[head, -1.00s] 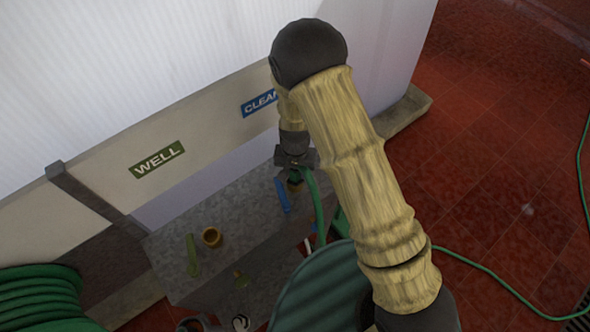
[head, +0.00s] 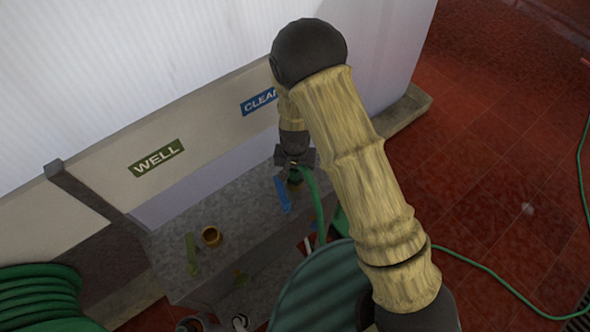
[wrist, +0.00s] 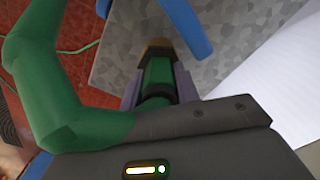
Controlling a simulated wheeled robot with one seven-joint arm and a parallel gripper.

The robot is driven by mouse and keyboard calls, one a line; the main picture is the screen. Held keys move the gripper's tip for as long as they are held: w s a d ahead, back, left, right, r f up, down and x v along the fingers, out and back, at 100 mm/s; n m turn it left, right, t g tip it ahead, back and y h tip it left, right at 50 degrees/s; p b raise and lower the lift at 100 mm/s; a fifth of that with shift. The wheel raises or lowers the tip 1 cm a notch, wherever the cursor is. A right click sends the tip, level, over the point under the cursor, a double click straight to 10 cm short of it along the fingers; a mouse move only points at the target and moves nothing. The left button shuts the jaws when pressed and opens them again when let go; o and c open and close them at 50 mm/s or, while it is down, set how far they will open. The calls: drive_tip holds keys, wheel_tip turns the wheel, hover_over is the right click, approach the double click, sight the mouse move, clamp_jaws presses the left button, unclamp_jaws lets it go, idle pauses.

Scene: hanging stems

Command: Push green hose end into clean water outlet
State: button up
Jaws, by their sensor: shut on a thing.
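My gripper (head: 294,160) is shut on the green hose end (wrist: 156,76); in the wrist view its fingers lie on both sides of it. The green hose (head: 314,198) bends away from the gripper, and its thick loop fills the left of the wrist view. The clean water outlet (wrist: 158,46), a brass fitting beside a blue lever (wrist: 185,22), lies straight ahead of the hose end. The hose end meets or overlaps the brass in the picture; how deep it sits cannot be told. The blue lever also shows in the head view (head: 282,193). My arm covers part of the CLEAN label (head: 259,101).
The well outlet, a brass ring (head: 211,236) with a green lever (head: 192,254), is to the left under the WELL label (head: 157,158). A coiled green hose (head: 40,297) is at lower left. A teal ribbed round object (head: 318,290) stands below my arm.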

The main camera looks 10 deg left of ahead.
drive_tip(key=o, duration=1.1)
drive_tip(key=shift+c, duration=0.2)
drive_tip(key=shift+r, duration=0.1)
wheel_tip(320, 180, up, 17)
drive_tip(key=b, duration=0.2)
drive_tip(key=shift+b, duration=0.4)
drive_tip(key=shift+d+r, duration=0.1)
drive_tip(key=s+d+r+t, duration=0.1)
drive_tip(key=s+d+r, duration=0.1)
drive_tip(key=d, duration=1)
drive_tip(key=s+d+r+m+t, duration=0.1)
drive_tip(key=s+d, duration=0.4)
drive_tip(key=d, duration=0.8)
drive_tip(key=shift+d+r+t, duration=0.25)
drive_tip(key=shift+r+t, duration=0.05)
drive_tip(key=shift+r, duration=0.3)
